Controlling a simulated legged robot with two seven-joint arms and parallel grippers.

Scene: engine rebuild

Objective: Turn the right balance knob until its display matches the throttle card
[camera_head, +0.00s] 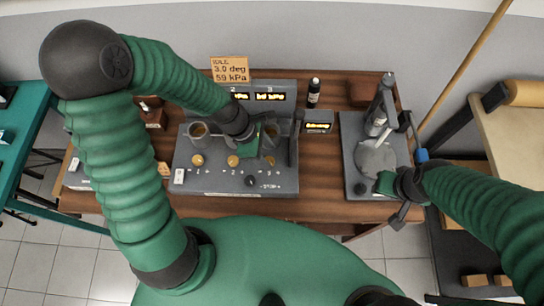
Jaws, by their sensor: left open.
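The throttle card (230,69) is an orange card at the back reading "IDLE 3.0 deg 59 kPa". The grey bench unit (215,187) has three yellow knobs in a row; the rightmost knob (270,160) shows just in front of my left gripper. The display marked 3 (270,96) is lit yellow, but its digits are too small to read. My right gripper (385,190) is at the right-hand stand.
A black knob (251,181) sits on the unit's front. A small lit display (319,126) and a dark bottle (314,92) stand to its right. A grey stand with a round plate (375,158) is at the wooden table's right end.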

